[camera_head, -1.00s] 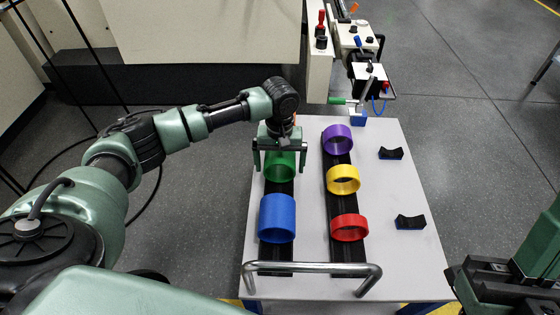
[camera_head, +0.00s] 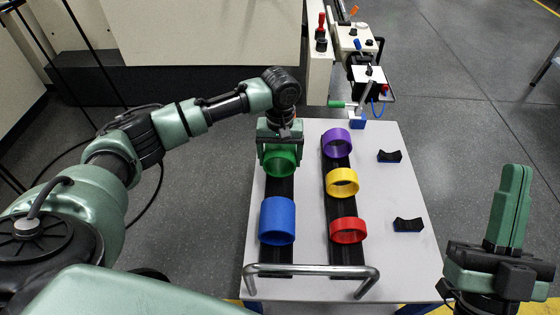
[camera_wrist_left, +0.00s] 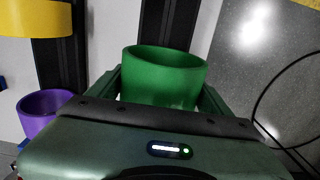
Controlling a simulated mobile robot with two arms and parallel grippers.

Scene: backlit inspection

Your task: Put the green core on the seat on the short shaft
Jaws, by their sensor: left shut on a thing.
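The green core (camera_head: 281,163) is a short open ring at the far end of the left black rail. My left gripper (camera_head: 281,155) is shut on it, with a finger on either side. In the left wrist view the green core (camera_wrist_left: 163,80) stands between the fingers (camera_wrist_left: 160,95), its open mouth showing. I cannot tell if it still touches the rail. My right gripper (camera_head: 511,205) is at the lower right, off the table, its fingers pointing up and nothing seen in them. I cannot pick out the short shaft or its seat with certainty.
A blue core (camera_head: 277,220) lies nearer on the left rail. Purple (camera_head: 336,142), yellow (camera_head: 342,182) and red (camera_head: 348,230) cores lie along the right rail. Two black cradles (camera_head: 390,156) (camera_head: 408,225) sit at right. A white machine (camera_head: 370,82) stands behind the table; a metal handle (camera_head: 312,269) spans the front.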

